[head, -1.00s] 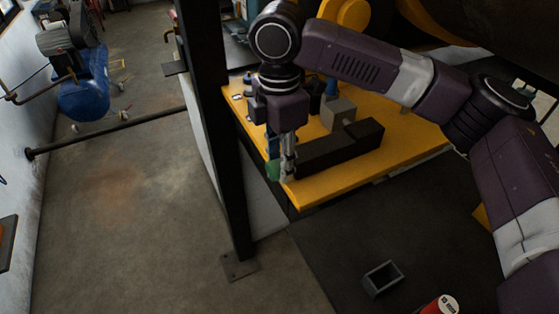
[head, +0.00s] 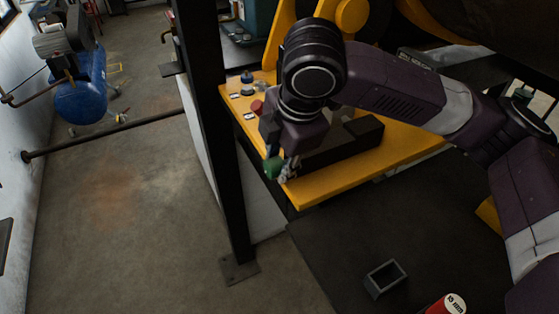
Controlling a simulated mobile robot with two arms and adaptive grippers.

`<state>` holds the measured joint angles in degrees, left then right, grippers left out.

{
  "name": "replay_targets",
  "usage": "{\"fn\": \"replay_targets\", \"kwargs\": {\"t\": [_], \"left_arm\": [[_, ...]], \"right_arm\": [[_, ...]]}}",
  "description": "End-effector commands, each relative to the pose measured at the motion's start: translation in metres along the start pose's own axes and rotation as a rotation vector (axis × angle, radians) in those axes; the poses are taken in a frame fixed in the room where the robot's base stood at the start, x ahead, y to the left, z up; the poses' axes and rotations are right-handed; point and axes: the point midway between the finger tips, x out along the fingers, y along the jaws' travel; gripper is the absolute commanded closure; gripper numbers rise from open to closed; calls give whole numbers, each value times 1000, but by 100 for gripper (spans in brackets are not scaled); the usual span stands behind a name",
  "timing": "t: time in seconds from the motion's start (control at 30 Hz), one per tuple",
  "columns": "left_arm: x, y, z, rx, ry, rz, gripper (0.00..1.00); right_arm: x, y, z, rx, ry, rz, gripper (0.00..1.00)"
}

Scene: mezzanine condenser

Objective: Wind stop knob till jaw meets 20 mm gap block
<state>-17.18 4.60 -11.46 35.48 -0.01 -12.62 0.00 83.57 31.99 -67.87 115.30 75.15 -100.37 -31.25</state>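My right gripper (head: 285,171) points down at the near left corner of the yellow bench plate (head: 335,184). Its fingers are beside or around a small green knob (head: 271,167), which may be the stop knob, at the left end of a dark block (head: 348,148). I cannot tell whether the fingers are closed on it. A grey block (head: 343,116), possibly the jaw, is mostly hidden behind my wrist. No gap between jaw and block can be seen. A red piece with a white label (head: 447,305) is cut off at the bottom edge; its print is too small to read surely. My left gripper is out of view.
A small open grey box (head: 386,279) sits on the dark surface (head: 330,250). A black post (head: 222,150) stands close to the left of the plate. A red button (head: 257,107) and a blue knob (head: 247,78) stand on the plate's left side.

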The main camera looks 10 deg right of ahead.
Motion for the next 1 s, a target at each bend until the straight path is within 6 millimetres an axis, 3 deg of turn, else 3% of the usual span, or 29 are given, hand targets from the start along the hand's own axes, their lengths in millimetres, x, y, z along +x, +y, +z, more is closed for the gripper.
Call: {"fn": "replay_targets", "kwargs": {"t": [0.13,0.53,1.0], "left_arm": [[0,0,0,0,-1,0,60],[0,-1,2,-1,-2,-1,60],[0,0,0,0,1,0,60]], "right_arm": [[0,0,0,0,0,-1,53],[-10,1,0,0,0,2,53],[-100,1,0,1,-1,3,53]]}}
